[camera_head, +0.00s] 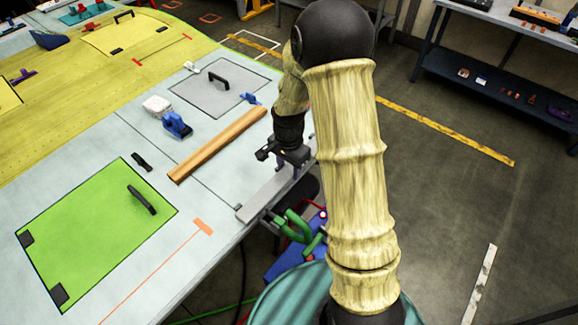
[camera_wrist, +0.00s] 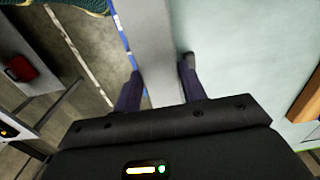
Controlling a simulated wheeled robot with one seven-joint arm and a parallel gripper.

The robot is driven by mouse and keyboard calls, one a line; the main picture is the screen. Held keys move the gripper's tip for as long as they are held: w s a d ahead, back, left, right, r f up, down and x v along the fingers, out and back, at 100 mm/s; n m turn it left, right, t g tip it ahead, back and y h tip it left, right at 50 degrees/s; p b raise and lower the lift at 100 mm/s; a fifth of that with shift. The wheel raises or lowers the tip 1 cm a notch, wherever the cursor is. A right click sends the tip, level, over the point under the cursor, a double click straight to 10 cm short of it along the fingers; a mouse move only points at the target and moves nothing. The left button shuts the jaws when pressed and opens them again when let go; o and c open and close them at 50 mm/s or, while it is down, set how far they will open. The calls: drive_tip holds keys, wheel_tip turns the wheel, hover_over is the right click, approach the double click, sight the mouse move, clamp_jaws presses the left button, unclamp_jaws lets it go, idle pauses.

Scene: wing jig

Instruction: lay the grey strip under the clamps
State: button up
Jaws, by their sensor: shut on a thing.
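The grey strip (camera_head: 262,199) is a long flat bar along the front edge of the pale wing panel. My gripper (camera_head: 290,168) is shut on it near its far end, from above. In the wrist view the strip (camera_wrist: 152,45) runs between the two fingers of my gripper (camera_wrist: 160,80) and out of the top of the picture. Green clamps (camera_head: 298,226) stand at the panel edge by the near part of the strip, partly behind my arm. I cannot tell whether the strip touches the panel or sits under any clamp.
A wooden bar (camera_head: 217,146), a blue tool (camera_head: 176,125) and a white block (camera_head: 157,106) lie on the panel behind the strip. A green hatch (camera_head: 95,230) with a black handle is at the left. Open floor (camera_head: 450,190) lies to the right.

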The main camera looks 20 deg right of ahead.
sight(288, 170)
drive_tip(key=shift+s+f, duration=0.1)
drive_tip(key=shift+f, duration=0.05)
drive_tip(key=o, duration=0.9)
drive_tip(key=shift+o, duration=1)
drive_tip(key=shift+s+d, duration=0.1)
drive_tip(key=shift+s, duration=0.1)
drive_tip(key=shift+w, duration=0.1)
drive_tip(key=shift+w+a+r+p, duration=0.15)
drive_tip(key=shift+r+p, duration=0.15)
drive_tip(key=shift+r, duration=0.1)
drive_tip(key=shift+w+a+r+p, duration=0.15)
drive_tip(key=shift+r+p, duration=0.1)
drive_tip(key=shift+r, duration=0.1)
drive_tip(key=shift+w+r+b, duration=0.15)
drive_tip(key=shift+r+b, duration=0.2)
drive_tip(key=shift+b, duration=0.05)
wheel_tip(288, 170, up, 11)
drive_tip(key=b, duration=0.2)
drive_tip(key=shift+s+d, duration=0.15)
drive_tip(key=shift+s, duration=0.1)
